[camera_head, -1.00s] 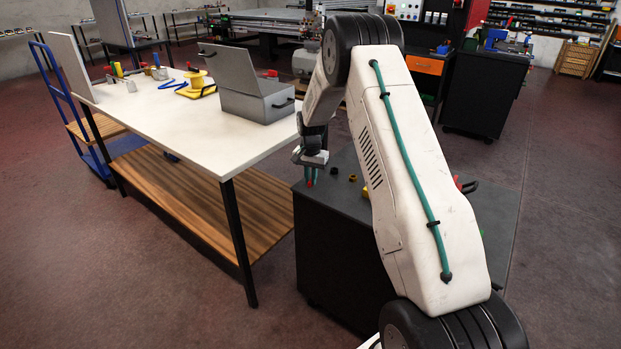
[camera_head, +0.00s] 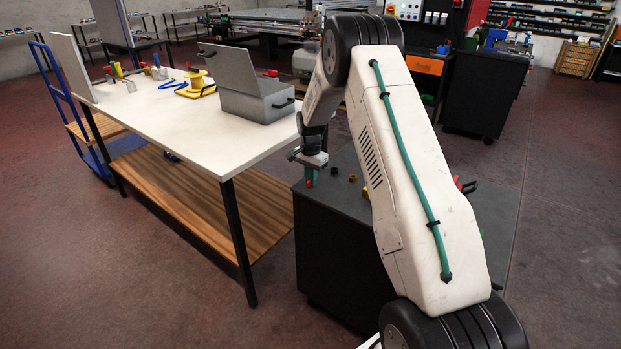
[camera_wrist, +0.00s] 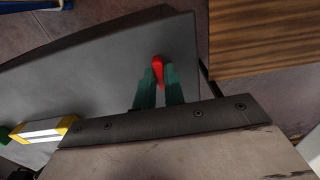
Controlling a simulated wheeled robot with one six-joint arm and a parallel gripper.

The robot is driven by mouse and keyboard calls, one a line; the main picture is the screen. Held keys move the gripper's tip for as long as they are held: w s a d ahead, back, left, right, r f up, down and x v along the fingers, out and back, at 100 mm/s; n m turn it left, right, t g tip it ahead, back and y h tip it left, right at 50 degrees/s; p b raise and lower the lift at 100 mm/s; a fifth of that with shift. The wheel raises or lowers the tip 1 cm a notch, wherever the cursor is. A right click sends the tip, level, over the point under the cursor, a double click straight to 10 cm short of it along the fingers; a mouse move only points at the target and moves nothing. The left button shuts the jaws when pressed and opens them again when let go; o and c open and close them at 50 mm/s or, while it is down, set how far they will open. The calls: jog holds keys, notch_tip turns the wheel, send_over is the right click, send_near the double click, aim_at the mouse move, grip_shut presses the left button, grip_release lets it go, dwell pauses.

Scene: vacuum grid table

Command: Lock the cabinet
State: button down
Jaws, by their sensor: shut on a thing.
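No lock or keyhole is clearly visible. My arm covers much of the cabinet in the head view.
A white table (camera_head: 200,128) stands left of the cabinet, with an open grey box (camera_head: 262,103) and a yellow spool (camera_head: 197,80) on it. Small yellow and black pieces lie on the cabinet top. A yellow-and-white block (camera_wrist: 45,130) shows in the wrist view. Floor right of the cabinet is free.

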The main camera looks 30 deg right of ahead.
jog(key=c, duration=1.5)
grip_release()
notch_tip(320, 180, up, 8)
jog(key=shift+f, duration=0.1)
